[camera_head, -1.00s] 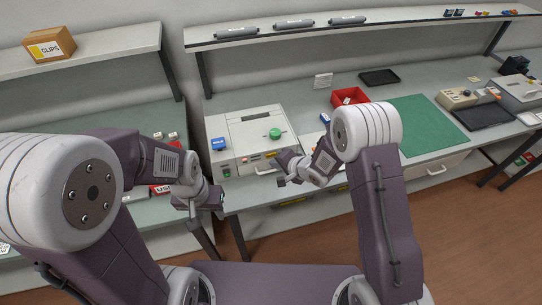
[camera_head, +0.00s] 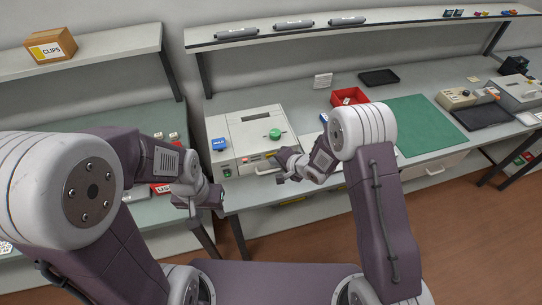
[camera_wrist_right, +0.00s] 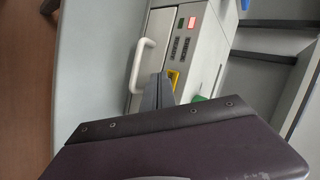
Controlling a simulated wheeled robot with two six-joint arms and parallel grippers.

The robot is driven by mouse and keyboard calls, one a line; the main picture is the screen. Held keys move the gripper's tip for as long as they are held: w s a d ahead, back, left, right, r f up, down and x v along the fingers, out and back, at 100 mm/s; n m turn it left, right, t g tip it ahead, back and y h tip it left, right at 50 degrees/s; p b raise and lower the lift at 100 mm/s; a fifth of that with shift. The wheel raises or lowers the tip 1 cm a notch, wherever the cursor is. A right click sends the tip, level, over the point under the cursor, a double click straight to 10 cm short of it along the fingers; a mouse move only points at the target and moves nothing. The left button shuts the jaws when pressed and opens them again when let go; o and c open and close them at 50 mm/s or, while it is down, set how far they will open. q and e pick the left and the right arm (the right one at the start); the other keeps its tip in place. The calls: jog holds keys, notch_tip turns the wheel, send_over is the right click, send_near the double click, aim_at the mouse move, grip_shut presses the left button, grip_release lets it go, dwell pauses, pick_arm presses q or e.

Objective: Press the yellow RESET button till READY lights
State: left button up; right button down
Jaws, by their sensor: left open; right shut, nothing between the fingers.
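The light grey machine (camera_head: 238,131) stands on the bench, with a small panel on its front. The lettering is too small to read. A yellow part (camera_wrist_right: 174,76), apparently the RESET button, is partly hidden behind my right finger. My right gripper (camera_head: 281,180) is shut and empty, close in front of the machine; I cannot tell whether it touches the yellow part. My left gripper (camera_head: 217,200) is open and empty, left of the machine's front.
A white handle (camera_wrist_right: 140,66) sticks out beside the panel. A green knob (camera_head: 275,133) and a blue block (camera_head: 218,144) are on the machine's top. A red bin (camera_head: 349,97), a black tray (camera_head: 379,77) and a green mat (camera_head: 425,122) lie to the right.

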jog(key=shift+w+a, duration=0.1)
jog(key=shift+w, duration=0.2)
dwell(0.5)
jog(key=shift+s+d, duration=0.3)
jog(key=shift+s, duration=0.45)
jog(key=s, duration=0.1)
jog(key=s+d, duration=0.1)
jog(key=s, duration=0.2)
jog(key=shift+s+d, duration=0.25)
jog(key=shift+s, duration=0.15)
dwell(0.4)
